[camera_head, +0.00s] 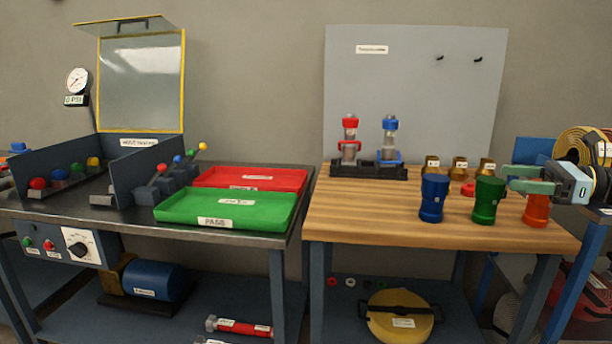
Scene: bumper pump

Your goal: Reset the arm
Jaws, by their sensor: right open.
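My right gripper (527,179) comes in from the right above the wooden table (385,222). Its two green-grey fingers are apart and point left. The fingers overlap the view of a green cup-like part (487,201) and stand above an orange part (536,210); I cannot tell whether they touch either. A blue part (433,198) stands upright to the left of the green one. My left gripper does not show.
A black rack (369,171) with red-topped and blue-topped cylinders stands at the table's back. Several brass fittings (459,168) stand behind the coloured parts. A green tray (228,208) and red tray (250,179) lie on the left bench. The wooden table's front left is clear.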

